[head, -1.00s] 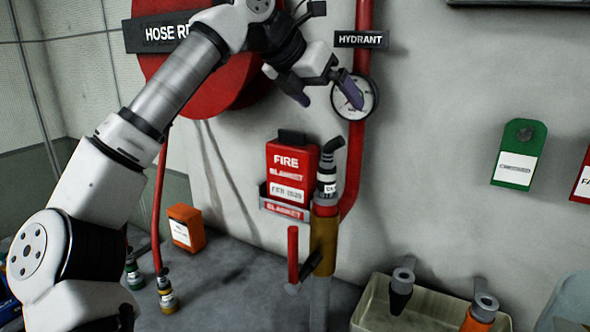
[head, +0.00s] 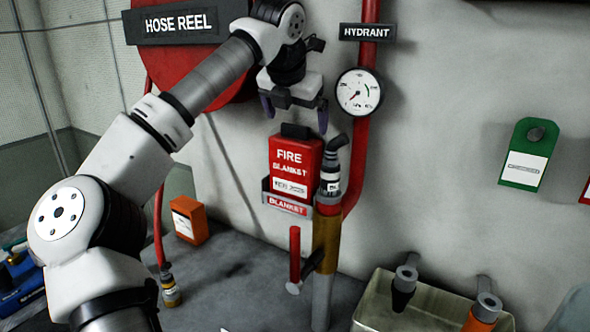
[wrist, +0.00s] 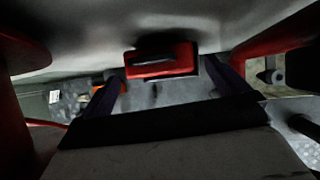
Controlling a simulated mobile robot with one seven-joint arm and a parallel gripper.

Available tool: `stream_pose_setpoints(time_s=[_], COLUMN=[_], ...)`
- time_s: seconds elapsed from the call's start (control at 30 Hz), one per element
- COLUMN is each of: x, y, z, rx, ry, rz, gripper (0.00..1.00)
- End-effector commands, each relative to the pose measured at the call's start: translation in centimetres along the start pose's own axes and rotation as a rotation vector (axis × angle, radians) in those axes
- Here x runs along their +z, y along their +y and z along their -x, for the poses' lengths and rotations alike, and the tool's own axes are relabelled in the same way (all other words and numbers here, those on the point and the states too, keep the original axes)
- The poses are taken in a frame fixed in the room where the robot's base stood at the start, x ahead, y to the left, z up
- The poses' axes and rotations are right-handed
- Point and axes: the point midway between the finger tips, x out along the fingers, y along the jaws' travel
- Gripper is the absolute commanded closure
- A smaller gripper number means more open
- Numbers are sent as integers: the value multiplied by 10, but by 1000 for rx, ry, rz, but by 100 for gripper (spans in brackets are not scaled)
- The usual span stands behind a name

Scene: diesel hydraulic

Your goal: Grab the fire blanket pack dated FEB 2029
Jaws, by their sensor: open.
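The fire blanket pack (head: 294,168) is red with white lettering and a dark tab on top. It sits upright in a grey wall holder labelled BLANKET (head: 288,205). Its white date label is too small to read surely now. My gripper (head: 294,112) is open and empty just above the pack, fingers pointing down on either side of its top. In the wrist view the red top of the pack (wrist: 178,68) with its dark tab lies between the two fingers (wrist: 165,90), apart from them.
The red hydrant pipe (head: 367,120) with a gauge (head: 359,93) and a nozzle on a brass post (head: 326,240) stand close right of the pack. The hose reel (head: 200,65) is behind my arm. An orange box (head: 189,220) and a bin (head: 430,305) stand lower.

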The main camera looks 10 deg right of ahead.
Motion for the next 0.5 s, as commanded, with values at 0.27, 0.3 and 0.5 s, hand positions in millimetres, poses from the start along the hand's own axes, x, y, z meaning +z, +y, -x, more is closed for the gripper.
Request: stream_pose_setpoints(time_s=[0.27,0.3,0.5], x=[-1,-2,-2], y=[-3,-3,-3], z=[-39,-42,-45], rx=[-4,-4,-3], ry=[1,1,0], rz=[0,0,1], gripper=[0,0,0])
